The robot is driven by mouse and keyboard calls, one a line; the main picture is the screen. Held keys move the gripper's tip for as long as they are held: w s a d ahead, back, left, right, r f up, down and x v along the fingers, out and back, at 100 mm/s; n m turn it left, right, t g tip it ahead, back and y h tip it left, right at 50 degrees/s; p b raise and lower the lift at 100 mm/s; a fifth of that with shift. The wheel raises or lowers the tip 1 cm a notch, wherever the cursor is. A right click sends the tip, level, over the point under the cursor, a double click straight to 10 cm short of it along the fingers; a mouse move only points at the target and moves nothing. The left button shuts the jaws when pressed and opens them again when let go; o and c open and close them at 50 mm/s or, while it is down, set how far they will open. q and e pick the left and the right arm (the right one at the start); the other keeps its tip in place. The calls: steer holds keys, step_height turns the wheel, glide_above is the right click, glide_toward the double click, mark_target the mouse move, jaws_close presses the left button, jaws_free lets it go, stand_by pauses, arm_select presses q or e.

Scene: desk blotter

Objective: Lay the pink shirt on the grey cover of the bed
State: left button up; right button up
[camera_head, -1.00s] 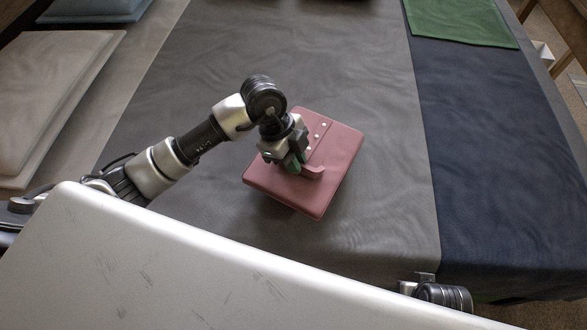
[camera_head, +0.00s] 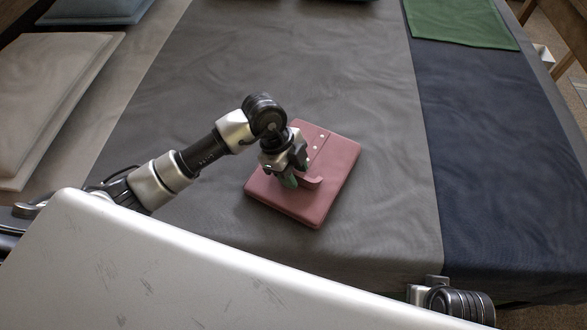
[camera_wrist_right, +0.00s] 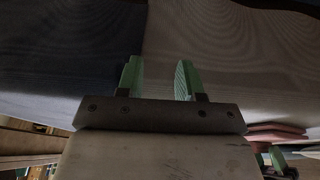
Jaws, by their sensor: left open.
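The folded pink shirt (camera_head: 325,180) with a row of light buttons appears to lie flat on the grey cover (camera_head: 385,195), set at an angle. Its edge also shows at the right of the right wrist view (camera_wrist_right: 277,133). My left gripper (camera_head: 297,180) is over the shirt's left part, open, with its green fingertips beside a raised pink flap; whether they touch it is hard to tell. My right gripper (camera_wrist_right: 158,80) is open and empty, its green fingers apart in front of the dark and grey cloth. In the head view only part of my right arm shows, at the bottom right.
A navy strip (camera_head: 495,170) covers the bed's right side, with a green cloth (camera_head: 460,22) at its far end. Pale cushions (camera_head: 55,95) and a blue-grey one (camera_head: 100,8) lie on the left.

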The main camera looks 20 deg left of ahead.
arm_select(q)
steer(key=shift+r, duration=0.1)
steer(key=shift+w+a+r, duration=0.1)
steer(key=shift+a+r, duration=0.1)
steer(key=shift+r, duration=0.1)
steer(key=p+v, duration=0.2)
steer(key=v, duration=0.9)
steer(key=shift+p, duration=0.4)
arm_select(e)
step_height(320, 180, down, 10)
steer(key=shift+g, duration=0.3)
steer(key=shift+w+a, duration=0.1)
